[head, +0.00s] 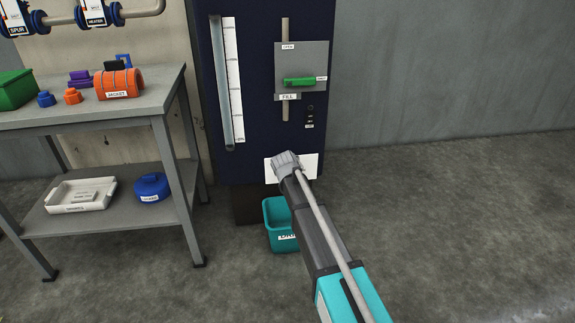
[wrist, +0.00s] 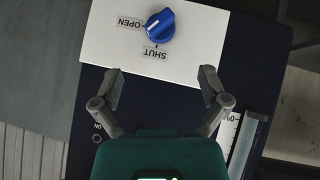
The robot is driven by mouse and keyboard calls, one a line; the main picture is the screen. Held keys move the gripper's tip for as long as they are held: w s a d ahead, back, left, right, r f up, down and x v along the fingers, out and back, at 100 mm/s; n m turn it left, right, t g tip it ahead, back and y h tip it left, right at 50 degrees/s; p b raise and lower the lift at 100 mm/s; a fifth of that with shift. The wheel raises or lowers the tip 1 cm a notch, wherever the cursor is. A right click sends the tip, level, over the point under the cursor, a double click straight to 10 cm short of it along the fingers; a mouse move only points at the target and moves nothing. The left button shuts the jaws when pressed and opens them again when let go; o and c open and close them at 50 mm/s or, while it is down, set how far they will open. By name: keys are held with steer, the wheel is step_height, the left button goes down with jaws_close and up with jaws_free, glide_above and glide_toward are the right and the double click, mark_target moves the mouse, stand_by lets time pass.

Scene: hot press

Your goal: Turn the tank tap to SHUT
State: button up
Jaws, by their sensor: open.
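The tank tap is a round blue knob (wrist: 160,25) on a white plate (wrist: 105,35), ahead of my gripper in the wrist view. The label OPEN is left of the knob and SHUT is below it. A pale mark on the knob is on its left side, toward OPEN. My gripper (wrist: 162,85) is open and empty, its fingers spread wide and apart from the knob. In the head view my gripper (head: 288,160) is in front of the white plate (head: 311,172) low on the dark blue tank (head: 260,110), and hides the knob.
A green handle (head: 299,82) is on a grey plate above a FILL label. A teal bin (head: 275,228) stands on the floor under the tank. A workbench (head: 150,104) at left holds an orange jacket (head: 118,83) and other parts. The floor at right is clear.

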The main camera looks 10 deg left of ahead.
steer(key=shift+p+v, duration=1.1)
steer(key=shift+v, duration=1)
